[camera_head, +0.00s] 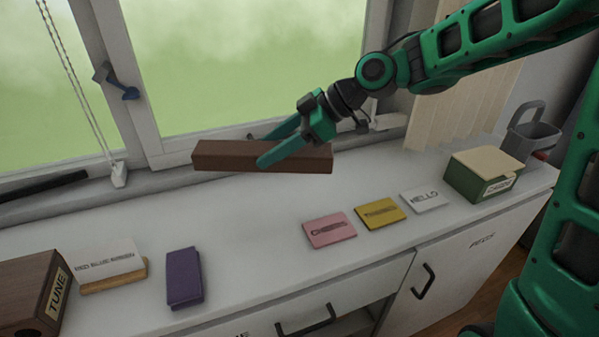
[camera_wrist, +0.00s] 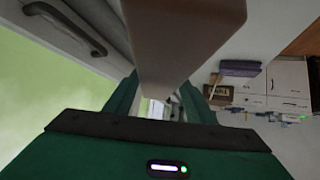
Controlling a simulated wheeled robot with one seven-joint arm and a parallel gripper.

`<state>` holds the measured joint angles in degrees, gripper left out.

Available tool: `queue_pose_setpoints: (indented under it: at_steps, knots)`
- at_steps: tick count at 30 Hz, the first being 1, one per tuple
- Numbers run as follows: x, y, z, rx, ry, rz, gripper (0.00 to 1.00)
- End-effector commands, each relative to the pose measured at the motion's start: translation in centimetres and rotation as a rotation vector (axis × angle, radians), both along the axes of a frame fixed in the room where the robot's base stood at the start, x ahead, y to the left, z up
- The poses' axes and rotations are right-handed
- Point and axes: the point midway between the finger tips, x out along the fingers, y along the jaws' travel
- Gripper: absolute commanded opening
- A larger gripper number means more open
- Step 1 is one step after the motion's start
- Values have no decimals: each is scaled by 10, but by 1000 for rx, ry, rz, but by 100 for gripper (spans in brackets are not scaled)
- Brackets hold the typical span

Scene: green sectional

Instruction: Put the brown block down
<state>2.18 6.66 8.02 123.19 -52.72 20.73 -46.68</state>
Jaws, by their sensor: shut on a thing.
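The brown block (camera_head: 225,157) is a long dark bar. It is held roughly level near the window sill, over the back of the white counter (camera_head: 240,230). My gripper (camera_head: 268,150) is shut on it, right of the block's middle, with one green finger in front and the other behind. In the wrist view the block (camera_wrist: 180,35) fills the upper middle, between the two green fingers of my gripper (camera_wrist: 163,95). I cannot tell exactly how high the block is above the counter.
The middle is clear.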

Motion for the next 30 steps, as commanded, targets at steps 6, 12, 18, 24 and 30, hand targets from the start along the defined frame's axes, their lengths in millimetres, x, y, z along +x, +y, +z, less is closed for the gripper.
queue_pose_setpoints:
  at_steps: [6,12,18,24,30]
  knots:
    - [16,-38,-28,0,4,0,17]
    - [28,-70,-49,0,5,4,17]
    - [33,-84,-58,1,1,7,17]
    - [33,-85,-73,0,4,8,17]
    - [33,-84,-98,1,3,8,17]
